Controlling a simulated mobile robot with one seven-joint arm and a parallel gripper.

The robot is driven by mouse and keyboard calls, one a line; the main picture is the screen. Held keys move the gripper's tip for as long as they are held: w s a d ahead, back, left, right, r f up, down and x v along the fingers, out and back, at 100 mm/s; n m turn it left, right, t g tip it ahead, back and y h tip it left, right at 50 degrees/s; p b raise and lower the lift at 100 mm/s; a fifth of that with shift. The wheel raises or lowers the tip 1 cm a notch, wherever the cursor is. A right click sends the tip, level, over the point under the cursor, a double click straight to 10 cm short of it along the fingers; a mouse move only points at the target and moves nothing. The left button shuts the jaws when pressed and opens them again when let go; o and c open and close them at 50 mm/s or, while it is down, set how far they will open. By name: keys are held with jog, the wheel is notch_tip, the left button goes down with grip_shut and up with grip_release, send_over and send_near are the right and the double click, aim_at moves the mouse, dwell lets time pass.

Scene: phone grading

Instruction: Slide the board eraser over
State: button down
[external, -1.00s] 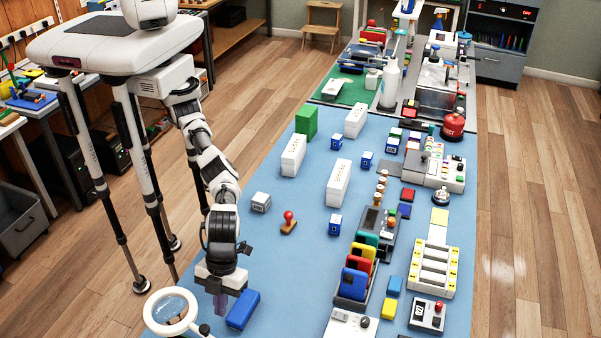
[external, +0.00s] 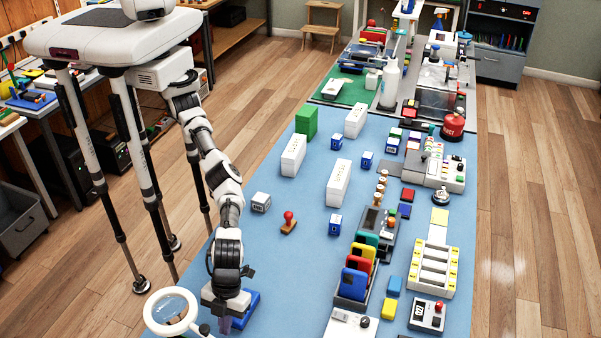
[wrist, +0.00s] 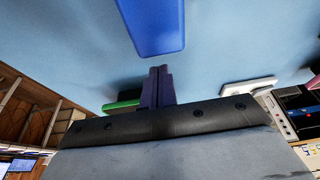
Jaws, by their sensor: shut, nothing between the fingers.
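The board eraser, a blue block (external: 254,296), lies on the blue mat near the front left edge and is partly hidden behind my gripper. In the wrist view the blue block (wrist: 153,25) shows just beyond the fingertips. My gripper (external: 225,326) points down beside the block's near left side, low over the mat. Its purple fingers (wrist: 158,88) are together with nothing between them. A narrow gap seems to show between the fingertips and the block, but I cannot tell whether they touch.
A white ring magnifier (external: 171,311) stands close to the left of my gripper. A red-topped stamp (external: 289,222) and a grey cube (external: 261,202) lie farther back. A rack of coloured phones (external: 353,282) stands to the right, with bare blue mat (external: 295,280) between.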

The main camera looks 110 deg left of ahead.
jog(key=shift+a, duration=0.7)
jog(key=a+p, duration=0.7)
jog(key=a, duration=1.3)
jog(key=shift+a, duration=0.2)
